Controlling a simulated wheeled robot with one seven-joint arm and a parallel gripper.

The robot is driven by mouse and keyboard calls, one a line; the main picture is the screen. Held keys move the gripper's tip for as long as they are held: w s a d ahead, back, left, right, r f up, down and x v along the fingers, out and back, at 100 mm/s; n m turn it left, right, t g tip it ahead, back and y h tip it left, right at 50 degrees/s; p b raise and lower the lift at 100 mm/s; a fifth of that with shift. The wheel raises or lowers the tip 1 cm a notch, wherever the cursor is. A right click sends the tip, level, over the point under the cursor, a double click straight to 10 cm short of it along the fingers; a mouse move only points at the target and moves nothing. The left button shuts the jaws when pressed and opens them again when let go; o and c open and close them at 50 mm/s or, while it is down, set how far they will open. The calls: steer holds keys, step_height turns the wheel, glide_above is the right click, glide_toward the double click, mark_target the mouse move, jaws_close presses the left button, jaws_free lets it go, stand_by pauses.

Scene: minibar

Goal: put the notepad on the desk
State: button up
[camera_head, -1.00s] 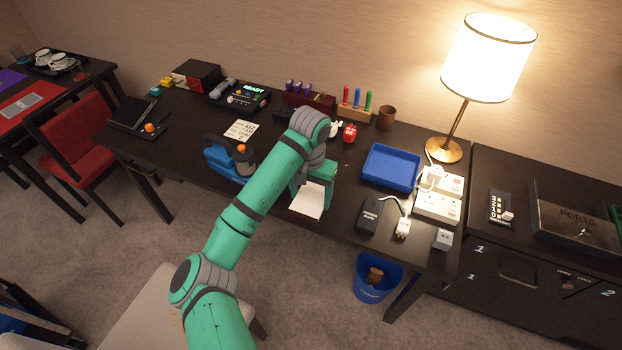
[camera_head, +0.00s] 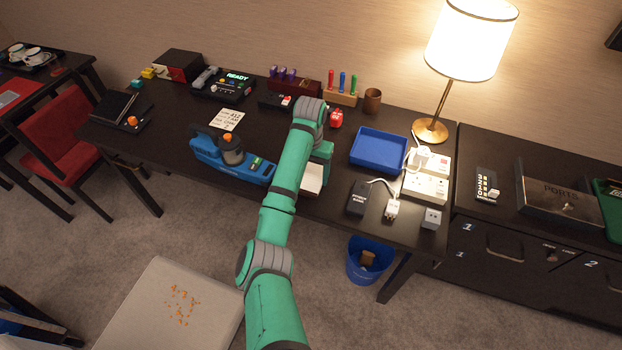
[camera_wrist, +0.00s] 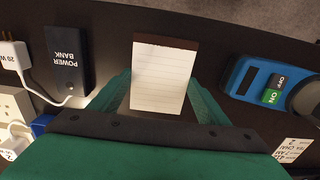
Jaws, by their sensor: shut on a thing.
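The notepad (camera_wrist: 160,76) shows white lined paper with a dark brown strip along one end. My gripper (camera_wrist: 162,95) is shut on it, with the green fingers on its two sides in the wrist view. In the head view the notepad (camera_head: 313,181) shows as a pale patch beside my wrist, partly hidden by it. It is over the front part of the dark desk (camera_head: 317,207), between the blue handheld device and the power bank. I cannot tell whether it touches the desk top.
The blue handheld device (camera_head: 229,158) lies left of my gripper. The power bank (camera_head: 357,198), a white adapter (camera_head: 391,209) and the blue tray (camera_head: 379,150) are to the right. A lamp (camera_head: 431,130) stands behind. A light seat (camera_head: 178,308) and blue bin (camera_head: 368,262) are in front.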

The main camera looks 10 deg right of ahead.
mark_target(311, 176)
steer(key=shift+w+d+f, duration=0.15)
steer(key=shift+w+f, duration=0.05)
steer(key=shift+f, duration=1.6)
steer(key=shift+f, duration=0.1)
steer(key=o, duration=1.1)
step_height(311, 176, up, 10)
steer(key=shift+f, duration=0.1)
step_height(311, 176, up, 2)
steer(key=shift+r, duration=0.2)
